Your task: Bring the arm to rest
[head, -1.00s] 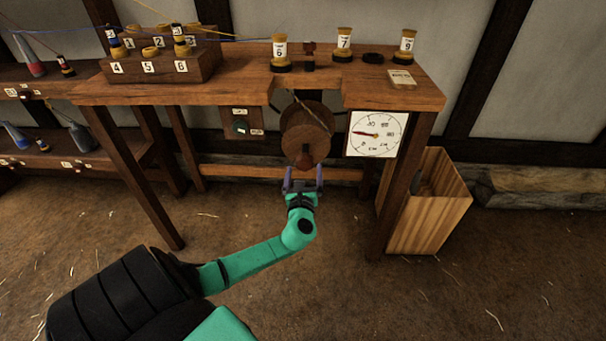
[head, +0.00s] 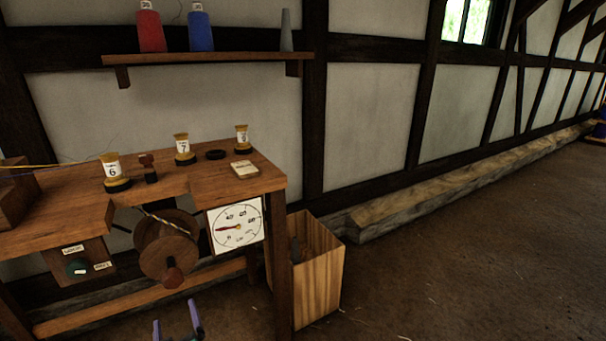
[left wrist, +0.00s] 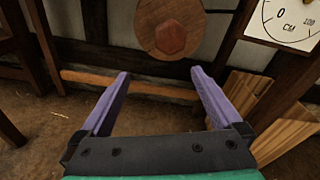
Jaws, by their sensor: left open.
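My left gripper (head: 177,325) shows at the bottom edge of the head view, only its purple fingers in sight. In the left wrist view its two fingers (left wrist: 160,100) are apart with nothing between them. It is below and in front of the round wooden wheel (head: 165,248) with its knob (head: 173,277), apart from them. The wheel (left wrist: 168,22) and its knob (left wrist: 171,38) also show beyond the fingertips in the left wrist view. The rest of my left arm is out of the head view. My right gripper is not in view.
The wooden bench (head: 225,182) carries numbered spools, such as spool 7 (head: 183,150). A dial (head: 237,226) hangs on its front. A wooden bin (head: 320,275) stands at its right. A shelf (head: 210,58) is above. The floor at right (head: 480,260) is clear.

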